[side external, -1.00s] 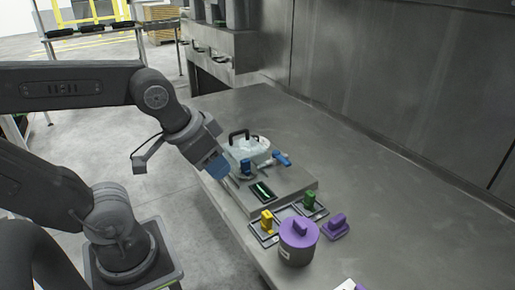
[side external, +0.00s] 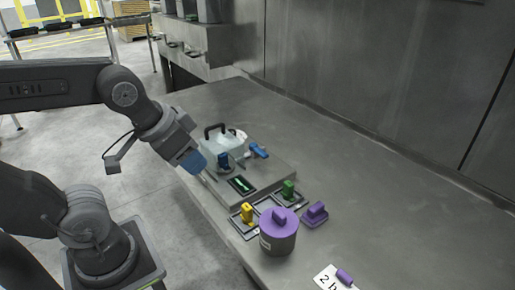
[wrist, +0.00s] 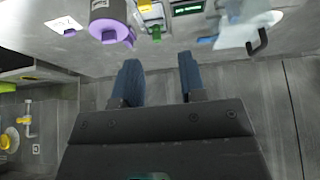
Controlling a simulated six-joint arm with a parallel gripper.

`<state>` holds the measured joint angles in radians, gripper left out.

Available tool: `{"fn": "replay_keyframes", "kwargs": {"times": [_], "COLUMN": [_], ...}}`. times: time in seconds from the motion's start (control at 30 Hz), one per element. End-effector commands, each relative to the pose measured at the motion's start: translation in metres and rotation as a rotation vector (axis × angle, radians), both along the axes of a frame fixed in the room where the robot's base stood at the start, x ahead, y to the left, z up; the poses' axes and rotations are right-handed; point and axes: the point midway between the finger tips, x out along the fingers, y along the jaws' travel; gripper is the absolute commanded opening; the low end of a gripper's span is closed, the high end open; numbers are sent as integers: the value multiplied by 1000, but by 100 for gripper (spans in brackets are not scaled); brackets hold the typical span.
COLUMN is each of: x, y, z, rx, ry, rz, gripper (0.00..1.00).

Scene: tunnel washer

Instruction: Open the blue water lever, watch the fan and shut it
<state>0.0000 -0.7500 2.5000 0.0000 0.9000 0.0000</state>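A blue lever handle (side external: 258,151) sits at the back right of a raised grey plate, in the side view. A blue upright piece (side external: 223,160) stands on the same plate, nearer my gripper. I cannot make out a fan clearly; a pale see-through housing (side external: 229,147) with a black handle stands behind the blue pieces. My gripper (side external: 200,167) hovers left of the plate, apart from both blue pieces. In the wrist view its two blue fingers (wrist: 158,66) are spread with nothing between them. The housing also shows there (wrist: 245,30), at upper right.
A purple-lidded canister (side external: 278,236), a yellow block (side external: 247,213), a green block (side external: 288,188) and a purple block (side external: 315,212) stand near the plate's front. A labelled card (side external: 330,279) lies farther forward. The table's right side is clear up to the metal wall.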

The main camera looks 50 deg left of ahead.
Motion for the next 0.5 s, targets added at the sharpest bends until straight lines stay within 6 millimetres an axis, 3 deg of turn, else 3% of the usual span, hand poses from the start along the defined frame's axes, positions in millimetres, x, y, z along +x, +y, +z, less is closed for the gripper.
{"fn": "replay_keyframes", "kwargs": {"times": [0.27,0.37,0.5], "x": [0,1,15], "y": [0,0,3], "z": [0,0,9], "rx": [0,2,46], "ry": [0,1,32], "rz": [0,-4,-76], "gripper": [38,45,47]}}
